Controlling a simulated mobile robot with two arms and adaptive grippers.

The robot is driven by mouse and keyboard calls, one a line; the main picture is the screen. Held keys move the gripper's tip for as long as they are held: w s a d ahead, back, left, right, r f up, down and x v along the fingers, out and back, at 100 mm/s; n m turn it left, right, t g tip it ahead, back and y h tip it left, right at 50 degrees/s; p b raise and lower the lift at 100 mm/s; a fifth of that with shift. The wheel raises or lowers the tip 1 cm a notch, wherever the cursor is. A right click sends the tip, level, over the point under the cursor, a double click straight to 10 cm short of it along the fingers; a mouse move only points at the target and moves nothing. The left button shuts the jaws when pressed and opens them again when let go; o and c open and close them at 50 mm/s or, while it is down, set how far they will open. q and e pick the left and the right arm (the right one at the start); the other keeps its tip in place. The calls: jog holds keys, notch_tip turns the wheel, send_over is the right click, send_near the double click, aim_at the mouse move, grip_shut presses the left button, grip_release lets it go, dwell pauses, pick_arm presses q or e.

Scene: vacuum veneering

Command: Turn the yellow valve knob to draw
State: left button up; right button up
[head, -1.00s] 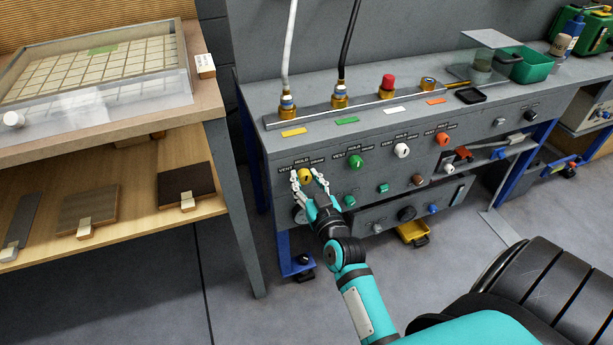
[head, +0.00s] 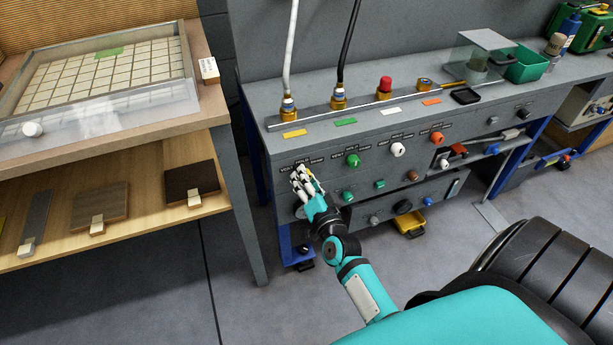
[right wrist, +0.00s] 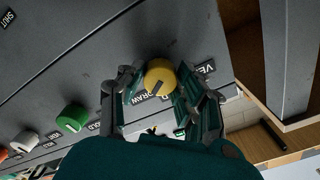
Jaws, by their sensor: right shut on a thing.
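My right gripper (head: 304,178) is at the left end of the grey bench's front panel, shut on the yellow valve knob. In the head view the fingers hide nearly all of the knob. In the right wrist view the yellow knob (right wrist: 160,76) sits between the fingers, with a dark pointer mark on its face. The mark slants toward the DRAW label (right wrist: 156,98) just below the knob. The start of the VENT label (right wrist: 206,68) shows to its right. My left gripper is not in view.
Green (head: 352,160), white (head: 397,149) and orange (head: 436,137) knobs stand in a row to the right. A smaller green knob (head: 348,196) is just below right of my gripper. A wooden shelf table (head: 226,150) stands close on the left.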

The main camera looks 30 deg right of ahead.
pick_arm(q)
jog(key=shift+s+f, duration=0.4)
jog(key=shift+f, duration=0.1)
pick_arm(e)
jog(key=shift+m, duration=0.5)
jog(key=o, duration=1.1)
jog(key=shift+o, duration=0.2)
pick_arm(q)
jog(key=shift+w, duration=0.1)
pick_arm(e)
jog(key=v, duration=1.2)
